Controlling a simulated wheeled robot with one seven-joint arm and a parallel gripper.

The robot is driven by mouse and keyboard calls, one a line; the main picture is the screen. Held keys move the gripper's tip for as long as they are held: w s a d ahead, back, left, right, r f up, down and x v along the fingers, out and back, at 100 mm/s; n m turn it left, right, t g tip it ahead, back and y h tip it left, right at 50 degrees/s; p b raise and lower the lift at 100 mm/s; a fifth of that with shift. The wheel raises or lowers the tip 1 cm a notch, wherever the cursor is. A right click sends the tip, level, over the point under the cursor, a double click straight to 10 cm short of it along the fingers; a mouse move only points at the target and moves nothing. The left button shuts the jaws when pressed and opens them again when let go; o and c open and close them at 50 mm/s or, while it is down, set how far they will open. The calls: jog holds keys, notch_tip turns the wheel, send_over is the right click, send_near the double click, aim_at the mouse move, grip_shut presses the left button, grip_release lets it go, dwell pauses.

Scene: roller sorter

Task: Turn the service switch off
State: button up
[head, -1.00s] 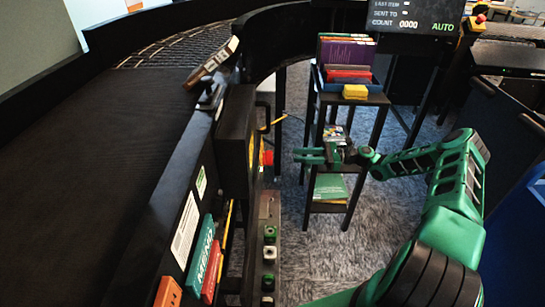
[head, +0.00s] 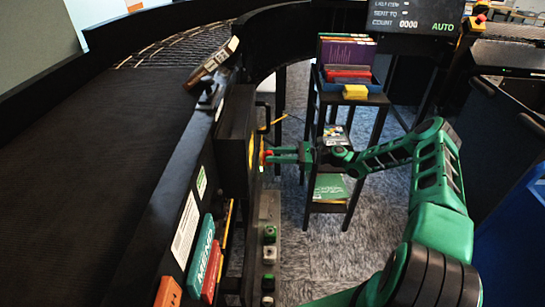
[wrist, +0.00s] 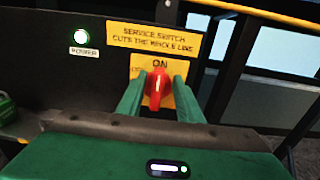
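The service switch is a red knob (wrist: 157,88) on a yellow plate (wrist: 137,64) marked ON above it. Its handle stands upright, pointing at ON; other lettering left of it is partly covered. A yellow label (wrist: 154,37) above reads "service switch cuts the whole line". My gripper (wrist: 160,92) is open, one green finger on each side of the knob. I cannot tell whether the fingers touch it. In the head view my gripper (head: 284,154) reaches left to the side of the black box (head: 236,128), and the red knob (head: 267,157) shows at its fingertips.
A lit lamp (wrist: 82,36) marked POWER is left of the switch. A yellow rail (wrist: 262,12) runs at upper right. Below the box is a post with buttons (head: 269,235). A black shelf stand (head: 350,98) with books stands behind my gripper.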

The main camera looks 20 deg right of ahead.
grip_shut()
jog(key=shift+r+n, duration=0.1)
jog(key=shift+n, duration=0.2)
jog(key=n, duration=0.5)
jog(key=s+f+n, duration=0.1)
jog(key=n, duration=0.5)
jog(key=f+n, duration=0.1)
jog(key=n, duration=0.5)
jog(key=shift+s+a+f, duration=0.1)
jog(key=shift+s, duration=0.2)
jog(key=shift+s+f, duration=0.1)
dwell(0.4)
